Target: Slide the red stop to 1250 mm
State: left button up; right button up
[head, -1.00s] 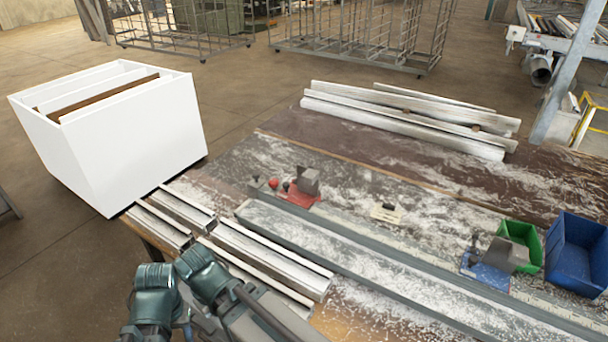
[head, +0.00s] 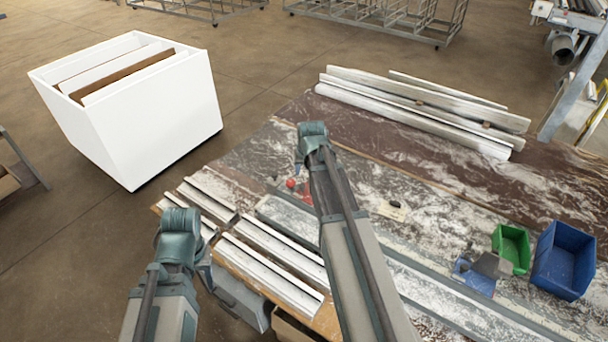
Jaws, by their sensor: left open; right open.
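The red stop (head: 306,193) is on the bench rail at the upper left of the bench. My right arm covers most of it, so only its red knob and a bit of its red base show. My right arm reaches up over the bench, its teal joint just above and beside the stop. The fingers of both grippers are hidden behind my arm links. The rail (head: 425,282) runs from the stop down to the lower right. I cannot read any scale marks.
A blue clamp block (head: 474,278) sits at the right end, beside a green bin (head: 511,249) and a blue bin (head: 563,261). Short profiles (head: 270,273) lie at the front left. Long profiles (head: 420,112) lie at the back. A white crate (head: 150,125) stands off the left edge.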

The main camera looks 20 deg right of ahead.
aim_at(302, 186)
jog(key=shift+d+f, duration=0.1)
jog(key=b+x, duration=1.3)
jog(key=shift+w+d+f, duration=0.1)
jog(key=shift+w+f, duration=0.15)
jog(key=shift+r, duration=0.1)
grip_shut()
dwell(1.2)
